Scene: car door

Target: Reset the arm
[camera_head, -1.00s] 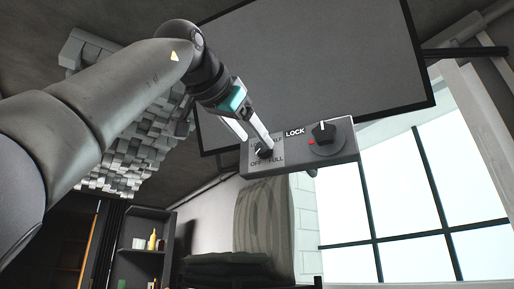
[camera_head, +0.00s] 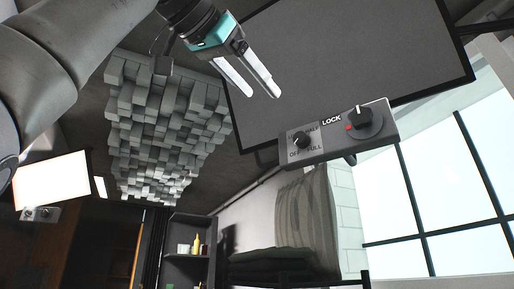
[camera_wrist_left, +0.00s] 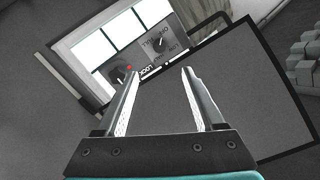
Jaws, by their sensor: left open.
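My left gripper (camera_head: 262,88) is open and empty in the upper middle of the head view, in front of the large dark panel (camera_head: 350,60). It is apart from the grey control box (camera_head: 340,134), above and left of it. The box carries a small OFF/HALF/FULL knob (camera_head: 300,140) and a larger LOCK knob (camera_head: 364,117) with a red mark beside it. In the left wrist view, the two fingers (camera_wrist_left: 160,92) stand apart, and the control box (camera_wrist_left: 158,45) shows beyond them, upside down. My right gripper is out of view.
A cluster of grey blocks (camera_head: 165,125) covers the ceiling on the left. A large window (camera_head: 435,180) is on the right. A shelf with small bottles (camera_head: 189,245) and a folded curtain-like cloth (camera_head: 307,215) stand below. A bright panel (camera_head: 52,180) is at lower left.

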